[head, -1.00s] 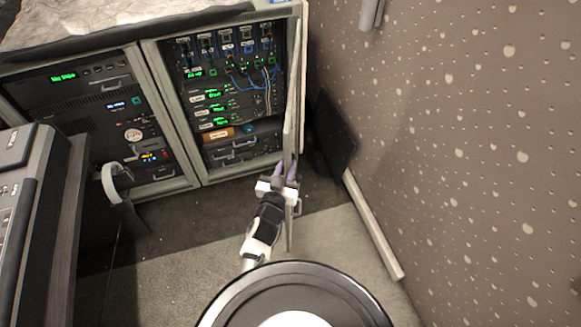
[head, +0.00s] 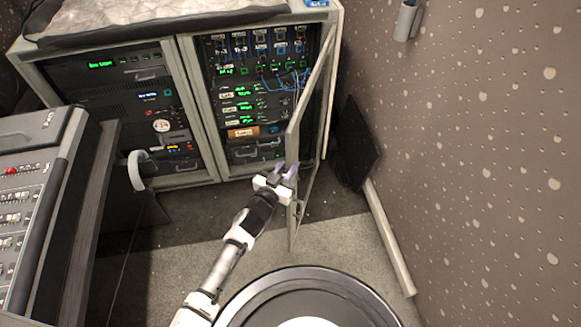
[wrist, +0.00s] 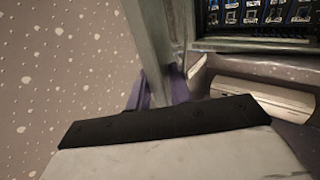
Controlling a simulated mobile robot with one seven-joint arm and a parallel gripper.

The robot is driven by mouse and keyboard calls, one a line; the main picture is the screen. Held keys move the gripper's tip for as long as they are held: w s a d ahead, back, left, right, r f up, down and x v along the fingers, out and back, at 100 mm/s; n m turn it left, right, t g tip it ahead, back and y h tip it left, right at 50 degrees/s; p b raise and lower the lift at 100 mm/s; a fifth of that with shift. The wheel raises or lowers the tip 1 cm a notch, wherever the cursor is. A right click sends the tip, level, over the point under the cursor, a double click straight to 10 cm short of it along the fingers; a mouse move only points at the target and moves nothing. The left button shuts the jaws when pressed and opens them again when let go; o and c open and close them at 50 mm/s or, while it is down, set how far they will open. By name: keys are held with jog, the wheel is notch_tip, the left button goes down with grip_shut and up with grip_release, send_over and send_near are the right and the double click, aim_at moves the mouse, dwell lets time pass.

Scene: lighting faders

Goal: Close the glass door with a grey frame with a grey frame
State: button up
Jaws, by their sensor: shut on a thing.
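The glass door with a grey frame (head: 293,160) stands open on the right bay of the rack cabinet, hinged at that bay's right side. In the head view it is seen nearly edge-on, swung out toward me. My gripper (head: 284,170) is shut on the door's frame, at its free edge. In the wrist view the grey frame (wrist: 155,45) runs up between the purple fingers (wrist: 160,88). The exact contact at the fingertips is partly hidden by the gripper body.
The rack cabinet (head: 190,105) holds lit equipment in two bays. A mixing console (head: 25,190) stands at the left. A speckled wall (head: 480,150) with a dark panel (head: 353,145) leaning near it is at the right. Carpet (head: 340,245) in front of the door is clear.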

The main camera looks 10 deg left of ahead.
jog(key=shift+r, duration=0.25)
jog(key=w+a+m+g+h+b, duration=0.1)
jog(key=w+a+h+b, duration=0.1)
jog(key=a, duration=0.5)
jog(key=shift+m, duration=0.3)
jog(key=shift+a, duration=0.1)
jog(key=o, duration=0.9)
jog(key=shift+s, duration=0.1)
jog(key=shift+c, duration=0.2)
jog(key=shift+f, duration=0.1)
jog(key=p+v, duration=0.1)
jog(key=v, duration=0.7)
